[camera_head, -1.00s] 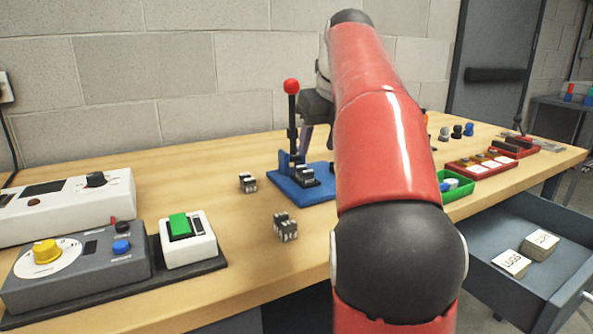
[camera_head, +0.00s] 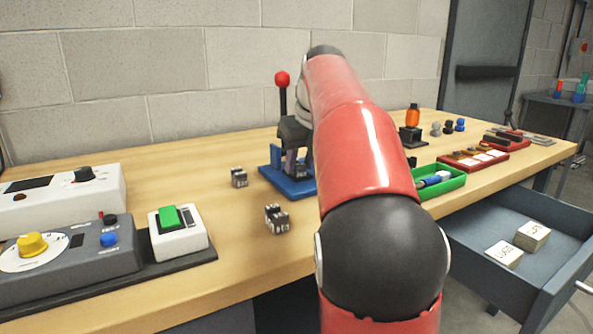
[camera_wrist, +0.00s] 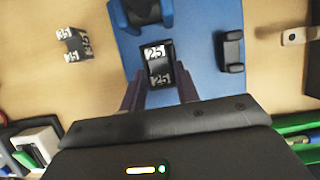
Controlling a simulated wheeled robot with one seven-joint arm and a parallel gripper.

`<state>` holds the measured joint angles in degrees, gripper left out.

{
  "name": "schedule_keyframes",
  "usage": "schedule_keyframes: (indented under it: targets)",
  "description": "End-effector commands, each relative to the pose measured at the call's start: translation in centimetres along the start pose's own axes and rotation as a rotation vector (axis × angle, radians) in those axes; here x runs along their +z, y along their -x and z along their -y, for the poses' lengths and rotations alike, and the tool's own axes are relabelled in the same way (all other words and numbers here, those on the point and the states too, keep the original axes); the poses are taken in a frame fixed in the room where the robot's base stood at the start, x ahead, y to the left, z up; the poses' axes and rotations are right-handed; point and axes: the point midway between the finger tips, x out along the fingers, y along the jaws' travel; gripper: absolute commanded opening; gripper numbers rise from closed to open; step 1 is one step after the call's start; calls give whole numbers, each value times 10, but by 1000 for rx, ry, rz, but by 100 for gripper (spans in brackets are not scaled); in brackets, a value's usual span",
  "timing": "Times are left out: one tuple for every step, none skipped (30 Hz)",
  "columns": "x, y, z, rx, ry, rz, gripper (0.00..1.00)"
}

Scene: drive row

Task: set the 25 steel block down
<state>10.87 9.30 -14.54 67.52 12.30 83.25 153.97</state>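The 25 steel block (camera_wrist: 158,54) is dark with white "25" labels. In the wrist view it is over the blue base (camera_wrist: 205,75), between the two fingers of my gripper (camera_wrist: 159,86). The fingers lie close along both sides of it; I cannot tell whether they press on it. In the head view my gripper (camera_head: 292,160) is low over the blue base (camera_head: 287,187), which carries a red-knobbed lever (camera_head: 282,79). My arm hides part of this base, and the block is hard to make out there.
A block marked 35 (camera_wrist: 74,44) stands on the wood left of the base. Another small block (camera_head: 277,218) stands nearer. A green-button box (camera_head: 178,231) and grey control box (camera_head: 70,255) are at left. A green tray (camera_head: 440,185) and open drawer (camera_head: 545,265) are at right.

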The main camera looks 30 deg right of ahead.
Motion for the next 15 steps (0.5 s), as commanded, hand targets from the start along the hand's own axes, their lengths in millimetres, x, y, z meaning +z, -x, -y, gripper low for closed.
schedule_keyframes:
  targets:
    - [0,0,0,0,0,0,24]
    - [0,0,0,0,0,0,20]
    - [0,0,0,0,0,0,15]
    - [0,0,0,0,0,0,11]
    - [0,0,0,0,0,0,7]
    - [0,0,0,0,0,0,2]
    - [0,0,0,0,0,0,0]
    - [0,0,0,0,0,0,0]
    - [0,1,0,0,0,2,0]
    - [0,1,0,0,0,2,0]
    - [0,1,0,0,0,2,0]
    - [0,1,0,0,0,2,0]
    - [0,1,0,0,0,2,0]
    - [0,1,0,0,0,2,0]
    - [0,2,0,0,0,2,0]
